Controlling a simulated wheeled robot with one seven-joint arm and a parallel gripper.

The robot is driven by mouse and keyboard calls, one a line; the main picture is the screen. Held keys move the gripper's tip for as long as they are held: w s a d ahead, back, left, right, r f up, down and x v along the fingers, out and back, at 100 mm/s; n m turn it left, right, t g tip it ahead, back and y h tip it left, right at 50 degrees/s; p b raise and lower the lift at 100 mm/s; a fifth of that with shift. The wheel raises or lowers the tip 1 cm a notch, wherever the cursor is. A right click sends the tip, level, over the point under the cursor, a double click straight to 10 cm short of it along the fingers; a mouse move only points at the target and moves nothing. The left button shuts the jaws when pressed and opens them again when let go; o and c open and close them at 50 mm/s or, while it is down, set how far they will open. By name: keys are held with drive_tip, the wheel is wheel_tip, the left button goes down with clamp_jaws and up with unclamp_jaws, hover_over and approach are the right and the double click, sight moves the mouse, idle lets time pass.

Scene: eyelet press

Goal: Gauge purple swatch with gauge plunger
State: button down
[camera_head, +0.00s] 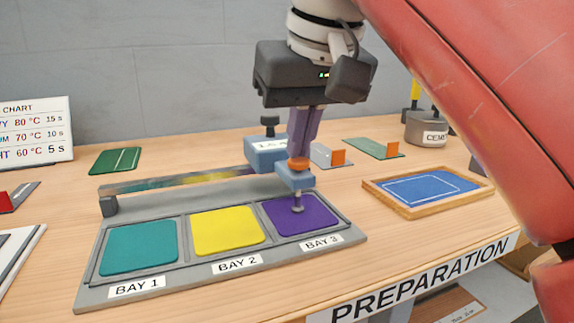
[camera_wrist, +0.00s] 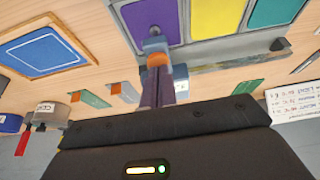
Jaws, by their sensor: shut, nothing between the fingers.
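The purple swatch (camera_head: 318,222) lies flat in the bay labelled BAY 3; it also shows in the wrist view (camera_wrist: 138,20). The gauge plunger (camera_head: 297,180) is a blue block with an orange cap on top and a thin stem below. Its stem foot appears to rest on the purple swatch. In the wrist view the plunger (camera_wrist: 154,44) stands over the swatch. My gripper (camera_head: 301,152) is shut and empty, pointing down, with its fingertips at the orange cap, seemingly touching it. The fingers also show in the wrist view (camera_wrist: 158,75). A blue gauge block with a partly hidden readout (camera_head: 266,152) stands behind.
A teal swatch (camera_head: 138,248) lies in BAY 1 and a yellow swatch (camera_head: 227,230) in BAY 2. A rail (camera_head: 180,180) runs behind the bays. A wood-framed blue tray (camera_head: 372,188) stands at the right. A grey pot (camera_head: 427,128) and green plates are farther back.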

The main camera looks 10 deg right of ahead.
sight(300, 161)
drive_tip(key=shift+r+p, duration=2.25)
drive_tip(key=shift+r, duration=1.2)
